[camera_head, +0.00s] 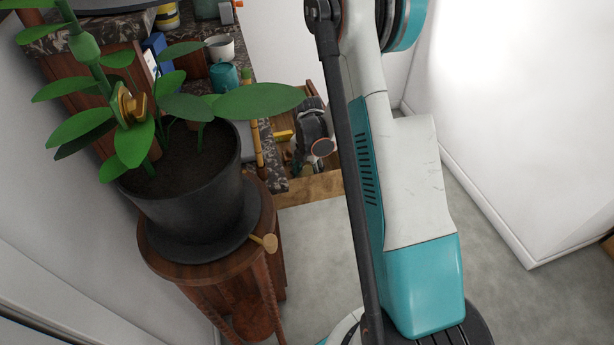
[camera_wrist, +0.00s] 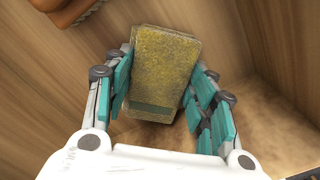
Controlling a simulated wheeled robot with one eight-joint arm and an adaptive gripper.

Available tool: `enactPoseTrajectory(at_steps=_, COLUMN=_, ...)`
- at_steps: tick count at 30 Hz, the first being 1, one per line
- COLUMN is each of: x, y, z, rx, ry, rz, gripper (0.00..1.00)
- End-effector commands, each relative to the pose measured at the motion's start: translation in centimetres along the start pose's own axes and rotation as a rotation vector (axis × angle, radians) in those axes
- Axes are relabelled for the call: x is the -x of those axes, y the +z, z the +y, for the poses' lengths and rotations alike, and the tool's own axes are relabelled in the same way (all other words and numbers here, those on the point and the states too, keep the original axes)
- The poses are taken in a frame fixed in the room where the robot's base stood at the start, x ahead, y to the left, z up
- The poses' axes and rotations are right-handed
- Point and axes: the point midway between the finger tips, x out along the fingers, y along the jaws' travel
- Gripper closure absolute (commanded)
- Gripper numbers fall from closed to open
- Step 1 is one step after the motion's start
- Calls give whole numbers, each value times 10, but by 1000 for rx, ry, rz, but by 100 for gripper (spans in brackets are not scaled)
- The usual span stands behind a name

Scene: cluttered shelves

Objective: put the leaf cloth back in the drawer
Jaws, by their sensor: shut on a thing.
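In the wrist view my gripper (camera_wrist: 163,85) has its teal-padded fingers on both sides of a yellow-green, fuzzy, block-shaped folded piece (camera_wrist: 165,62), which I take for the leaf cloth. A darker green band crosses its near end. The fingers are shut on it. Wooden walls and a wooden bottom surround it, which fits the inside of the drawer. In the head view the open drawer (camera_head: 310,189) stands out from the counter, with the end of my arm over it. The cloth cannot be made out surely there; whether it touches the drawer bottom is unclear.
A large potted plant (camera_head: 185,200) on a round wooden stand (camera_head: 210,262) is left of the drawer, its leaves reaching toward it. A white cup (camera_head: 220,47) and a teal pot (camera_head: 224,77) stand on the dark counter. A brown rope-trimmed thing (camera_wrist: 68,10) is near the cloth.

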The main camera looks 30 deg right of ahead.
Motion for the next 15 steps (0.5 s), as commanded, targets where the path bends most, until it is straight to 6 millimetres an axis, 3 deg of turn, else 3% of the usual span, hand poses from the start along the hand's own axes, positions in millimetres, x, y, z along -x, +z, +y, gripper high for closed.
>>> enactPoseTrajectory(at_steps=10, x=-3, y=0, z=0, rx=0, ry=0, rz=0, gripper=80)
enactPoseTrajectory(at_steps=11, x=-3, y=0, z=0, rx=0, ry=0, rz=0, gripper=45)
enactPoseTrajectory(at_steps=13, x=-2, y=0, z=0, rx=0, ry=0, rz=0, gripper=29)
enactPoseTrajectory(at_steps=15, x=-2, y=0, z=0, rx=0, ry=0, rz=0, gripper=29)
